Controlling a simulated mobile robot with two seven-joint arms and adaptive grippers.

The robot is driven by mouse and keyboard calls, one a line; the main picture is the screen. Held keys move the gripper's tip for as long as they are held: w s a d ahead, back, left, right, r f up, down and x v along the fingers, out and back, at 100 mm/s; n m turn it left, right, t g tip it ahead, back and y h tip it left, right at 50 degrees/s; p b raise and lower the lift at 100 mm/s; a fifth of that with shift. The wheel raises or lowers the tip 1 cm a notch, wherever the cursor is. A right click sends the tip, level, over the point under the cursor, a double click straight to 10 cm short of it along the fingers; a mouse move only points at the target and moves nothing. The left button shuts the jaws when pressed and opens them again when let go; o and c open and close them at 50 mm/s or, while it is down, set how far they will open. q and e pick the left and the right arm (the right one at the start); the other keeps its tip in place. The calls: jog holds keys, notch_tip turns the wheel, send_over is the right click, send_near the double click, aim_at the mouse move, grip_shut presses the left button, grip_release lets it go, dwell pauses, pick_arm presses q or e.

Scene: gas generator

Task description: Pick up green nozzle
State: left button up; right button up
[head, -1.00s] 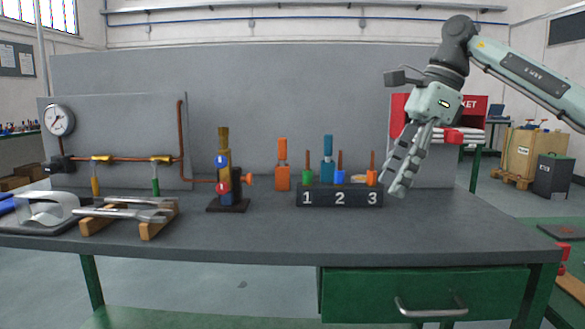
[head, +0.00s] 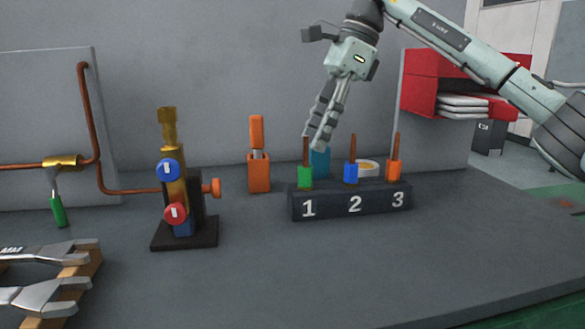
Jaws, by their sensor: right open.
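The green nozzle (head: 305,177) stands upright in slot 1 of the dark numbered holder (head: 330,208), with a thin brown tip on top. A blue nozzle (head: 351,172) stands in slot 2 and an orange nozzle (head: 394,168) in slot 3. My right gripper (head: 317,143) points down, open and empty, above and slightly behind the green nozzle, close to its tip. I cannot tell whether they touch. My left gripper is not in view.
A blue block (head: 320,162) stands behind the holder, partly hidden by my gripper. A tape roll (head: 369,168) lies behind. The front of the bench (head: 300,265) is clear.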

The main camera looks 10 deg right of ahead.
aim_at(308, 166)
jog(key=x, duration=0.6)
jog(key=shift+s+d+f, duration=0.15)
jog(key=shift+s+f, duration=0.25)
jog(key=shift+f, duration=0.3)
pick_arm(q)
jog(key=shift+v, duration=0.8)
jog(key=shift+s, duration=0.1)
pick_arm(e)
grip_shut()
